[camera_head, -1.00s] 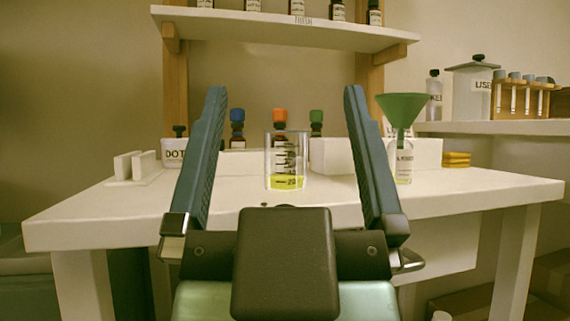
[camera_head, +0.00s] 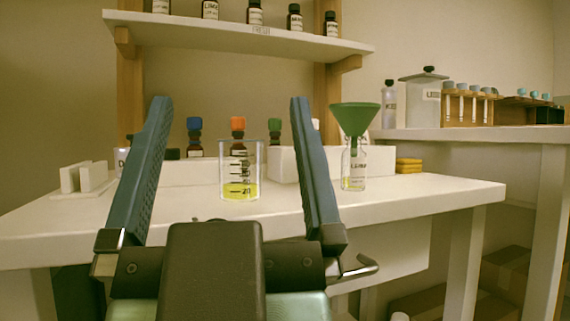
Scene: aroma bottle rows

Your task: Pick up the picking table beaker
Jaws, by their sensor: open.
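A clear glass beaker (camera_head: 240,172) with black graduation marks and a little yellow liquid stands upright on the white table (camera_head: 420,195). My gripper (camera_head: 231,103) is open and empty, its two blue fingers spread wide. In the picture the beaker shows between the fingers, closer to the right one. It appears to stand beyond them, though the exact distance is hard to tell. The fingers do not visibly touch it.
A green funnel (camera_head: 355,120) sits in a labelled bottle (camera_head: 354,167) right of the beaker. Bottles with blue (camera_head: 195,138), orange (camera_head: 238,128) and green (camera_head: 275,131) caps stand behind. A white holder (camera_head: 84,179) is at left. A shelf (camera_head: 240,34) hangs above.

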